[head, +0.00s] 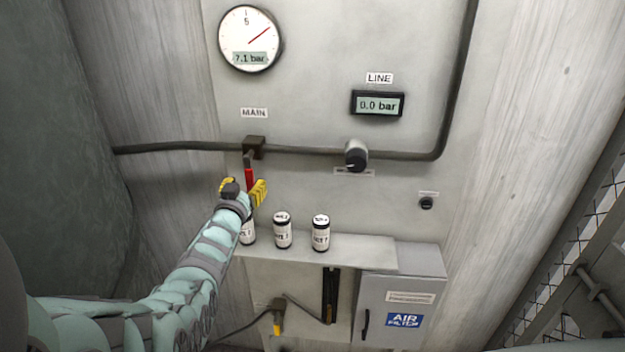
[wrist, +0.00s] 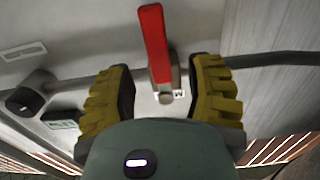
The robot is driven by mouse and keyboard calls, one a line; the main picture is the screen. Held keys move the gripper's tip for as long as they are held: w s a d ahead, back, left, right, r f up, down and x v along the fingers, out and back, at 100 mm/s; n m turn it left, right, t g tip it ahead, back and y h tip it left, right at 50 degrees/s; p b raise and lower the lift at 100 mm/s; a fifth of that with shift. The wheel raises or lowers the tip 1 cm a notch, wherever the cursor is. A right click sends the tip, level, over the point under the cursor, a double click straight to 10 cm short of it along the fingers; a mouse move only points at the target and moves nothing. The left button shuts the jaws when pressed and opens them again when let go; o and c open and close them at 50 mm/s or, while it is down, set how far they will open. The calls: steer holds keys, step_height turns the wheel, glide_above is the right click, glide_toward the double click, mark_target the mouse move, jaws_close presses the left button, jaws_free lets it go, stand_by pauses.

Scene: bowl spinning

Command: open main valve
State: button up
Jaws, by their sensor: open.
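The main valve has a red lever handle (head: 249,180) that hangs down from a dark valve body (head: 254,147) on the pipe, under a label reading MAIN (head: 254,113). My gripper (head: 244,188) is open at the lower part of the red handle. In the wrist view the red handle (wrist: 153,42) shows between and beyond the two yellow fingers of my gripper (wrist: 164,95), with gaps on both sides. I cannot tell whether either finger touches it.
A round gauge (head: 250,39) reads 7.1 bar. A LINE display (head: 377,104) reads 0.0 bar. A dark knob (head: 356,154) sits on the pipe. Labelled cans (head: 282,231) stand on a shelf (head: 350,254) just below my gripper. An air filter cabinet (head: 398,295) is lower right.

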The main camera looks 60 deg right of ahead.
mark_target(249, 180)
steer(key=b+x, duration=0.1)
steer(key=x, duration=0.1)
steer(key=shift+w+d+f, duration=0.1)
steer(key=shift+d, duration=0.15)
steer(key=shift+w+d+b, duration=0.15)
steer(key=shift+d+b, duration=0.3)
steer(key=shift+d, duration=0.05)
steer(key=shift+o, duration=0.3)
jaws_close()
steer(key=shift+a, duration=0.1)
